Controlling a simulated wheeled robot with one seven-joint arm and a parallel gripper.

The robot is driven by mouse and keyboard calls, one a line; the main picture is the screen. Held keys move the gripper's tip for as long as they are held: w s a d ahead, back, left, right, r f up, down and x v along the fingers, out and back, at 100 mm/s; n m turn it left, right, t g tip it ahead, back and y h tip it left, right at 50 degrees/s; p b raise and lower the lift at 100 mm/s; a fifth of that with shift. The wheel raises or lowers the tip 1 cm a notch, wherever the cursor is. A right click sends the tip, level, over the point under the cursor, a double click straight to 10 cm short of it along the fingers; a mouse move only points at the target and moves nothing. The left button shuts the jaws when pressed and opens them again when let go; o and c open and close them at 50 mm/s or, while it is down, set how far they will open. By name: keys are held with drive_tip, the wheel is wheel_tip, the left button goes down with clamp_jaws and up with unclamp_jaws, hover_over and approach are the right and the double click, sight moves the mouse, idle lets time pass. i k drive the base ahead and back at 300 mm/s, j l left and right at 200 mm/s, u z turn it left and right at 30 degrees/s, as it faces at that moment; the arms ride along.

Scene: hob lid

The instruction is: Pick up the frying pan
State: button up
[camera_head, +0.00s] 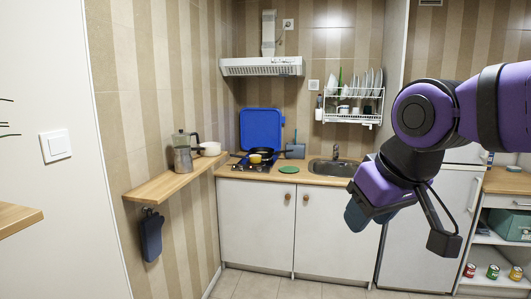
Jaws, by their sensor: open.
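The frying pan (264,151) is dark and small in the head view. It sits on the hob (240,167) at the back left of the counter, in front of the raised blue hob lid (262,128). My gripper (402,229) is open and empty, hanging in the air at the right, well apart from the pan. It is in front of the fridge and sink area.
A moka pot (183,153) and a pale cup stand on the left wooden shelf (165,186). A green round mat (288,170) lies between the hob and the sink (333,167). A dish rack (352,106) hangs above. The floor before the cabinets is clear.

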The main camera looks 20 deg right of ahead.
sight(253, 150)
drive_tip(key=i+l, duration=0.8)
drive_tip(key=i, duration=0.25)
drive_tip(key=i+l+z, duration=0.1)
drive_tip(key=i+l, duration=0.7)
drive_tip(key=i, duration=0.25)
drive_tip(key=i+l, duration=0.4)
drive_tip(key=i, duration=0.15)
